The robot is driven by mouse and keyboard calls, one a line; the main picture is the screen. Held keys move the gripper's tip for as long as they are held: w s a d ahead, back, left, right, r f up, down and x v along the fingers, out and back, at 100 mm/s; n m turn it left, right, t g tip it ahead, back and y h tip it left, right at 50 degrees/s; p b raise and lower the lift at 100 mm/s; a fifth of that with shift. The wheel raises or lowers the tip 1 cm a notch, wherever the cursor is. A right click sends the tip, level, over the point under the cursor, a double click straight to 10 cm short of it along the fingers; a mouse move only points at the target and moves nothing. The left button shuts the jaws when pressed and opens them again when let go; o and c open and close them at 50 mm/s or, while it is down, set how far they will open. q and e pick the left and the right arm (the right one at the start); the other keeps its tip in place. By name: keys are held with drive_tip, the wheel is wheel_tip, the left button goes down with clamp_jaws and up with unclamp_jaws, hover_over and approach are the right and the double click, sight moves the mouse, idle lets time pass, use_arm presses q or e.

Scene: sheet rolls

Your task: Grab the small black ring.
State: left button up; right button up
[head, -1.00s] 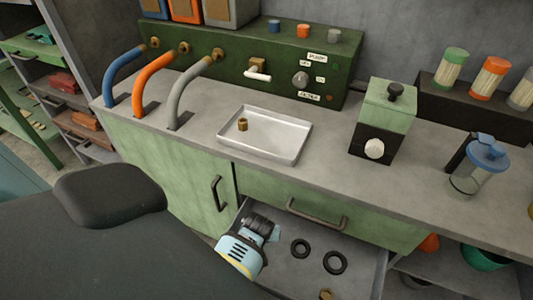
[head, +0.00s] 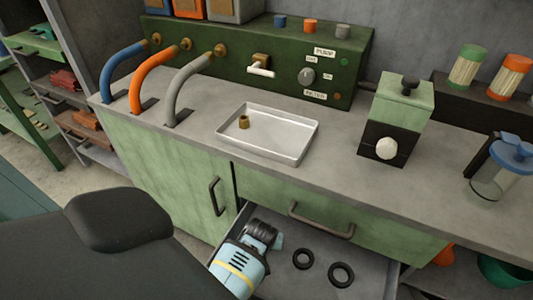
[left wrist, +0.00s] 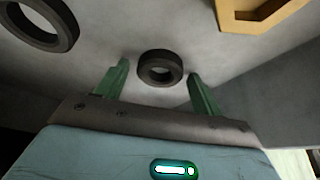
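The small black ring (head: 295,262) lies flat in the open drawer, left of a larger black ring (head: 331,278). My left gripper (head: 276,242), with a light blue body, is inside the drawer just left of the small ring. In the left wrist view the gripper's two green fingers (left wrist: 158,70) are apart. The small ring (left wrist: 160,82) shows ahead of the gap between them, and no finger is seen closed on it. The larger ring (left wrist: 40,40) is at upper left. My right gripper is not in view.
The drawer's wall (left wrist: 275,95) rises on the right there. Above the drawer are its handle (head: 320,222) and the counter with a metal tray (head: 285,140).

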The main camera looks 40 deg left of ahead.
use_arm(q)
drive_tip(key=c, duration=0.8)
